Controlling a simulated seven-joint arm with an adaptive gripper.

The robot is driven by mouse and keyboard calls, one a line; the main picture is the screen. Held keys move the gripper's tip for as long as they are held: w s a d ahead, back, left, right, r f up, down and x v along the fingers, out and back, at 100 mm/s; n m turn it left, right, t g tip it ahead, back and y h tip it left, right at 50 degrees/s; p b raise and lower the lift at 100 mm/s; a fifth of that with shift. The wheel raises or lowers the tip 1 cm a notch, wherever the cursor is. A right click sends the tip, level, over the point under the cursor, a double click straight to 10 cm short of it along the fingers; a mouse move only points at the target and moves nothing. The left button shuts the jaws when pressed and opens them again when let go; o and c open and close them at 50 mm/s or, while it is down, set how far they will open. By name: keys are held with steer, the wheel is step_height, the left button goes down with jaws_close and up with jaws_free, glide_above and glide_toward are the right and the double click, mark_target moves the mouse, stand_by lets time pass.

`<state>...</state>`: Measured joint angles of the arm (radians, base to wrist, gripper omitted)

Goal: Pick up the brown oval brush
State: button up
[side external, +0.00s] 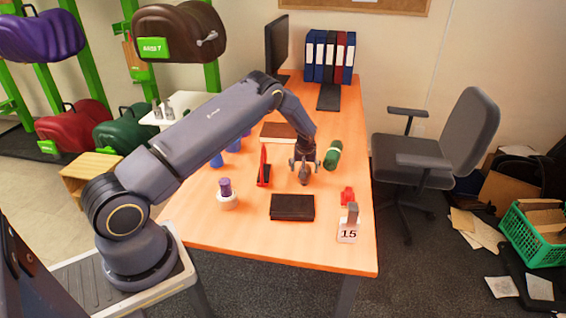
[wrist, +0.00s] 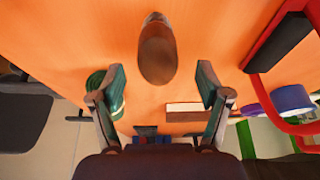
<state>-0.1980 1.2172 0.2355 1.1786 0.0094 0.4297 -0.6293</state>
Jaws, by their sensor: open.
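The brown oval brush (wrist: 157,52) lies on the orange table, in the upper middle of the wrist view. My gripper (wrist: 160,72) is open and empty, with one finger on each side of the brush's near end in the picture; the fingers do not touch it. In the side external view my gripper (side external: 304,168) hangs low over the table, pointing down. The brush is not clearly distinguishable there, being close to or behind the fingers.
A green roll (side external: 333,155) lies right of my gripper, and a red-and-black object (side external: 264,168) stands to its left. A black case (side external: 292,207) lies in front. A brown book (side external: 278,132) lies behind. A number card (side external: 348,232) stands near the front right corner.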

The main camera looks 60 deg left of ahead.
steer(key=x, duration=0.3)
steer(key=shift+w+f, duration=0.1)
steer(key=shift+f, duration=0.2)
steer(key=c, duration=1.3)
steer(key=shift+r, duration=0.1)
